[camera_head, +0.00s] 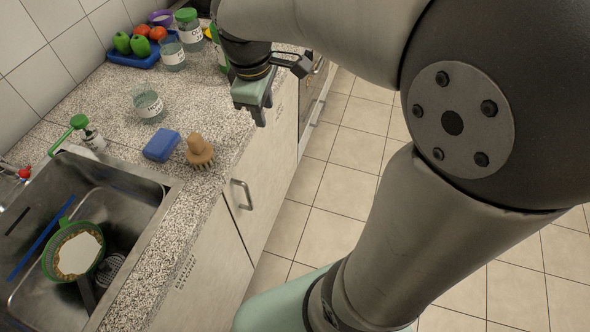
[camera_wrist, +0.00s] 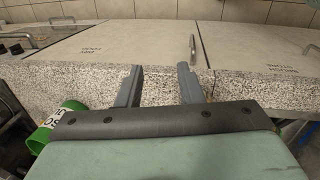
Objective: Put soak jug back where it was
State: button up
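No label reads clearly as soak jug, so I cannot tell which vessel it is. A clear glass vessel with a white label (camera_head: 148,105) stands open on the speckled counter. A second labelled glass vessel (camera_head: 171,54) stands further back, beside a green-lidded jar (camera_head: 188,27). A green labelled container (camera_head: 218,48) is partly hidden behind my wrist. In the wrist view a green and white labelled container (camera_wrist: 60,125) shows at the left edge of my gripper. My gripper (camera_head: 252,108) is near the counter's front edge. Its fingers (camera_wrist: 160,70) are apart with nothing between them.
A blue sponge (camera_head: 161,146) and wooden brush (camera_head: 199,151) lie near the counter's front edge. A blue tray (camera_head: 140,60) holds vegetables at the back. Bare counter (camera_head: 215,115) lies right of the open vessel.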

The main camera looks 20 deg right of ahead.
jog(key=s+f+m, duration=0.3)
jog(key=s+m, duration=0.2)
jog(key=s, duration=0.2)
jog(key=s+f+m+y, duration=0.1)
jog(key=s+f+m, duration=0.3)
jog(key=s, duration=0.3)
jog(key=shift+s+d+m+g, duration=0.4)
jog(key=shift+m, duration=0.3)
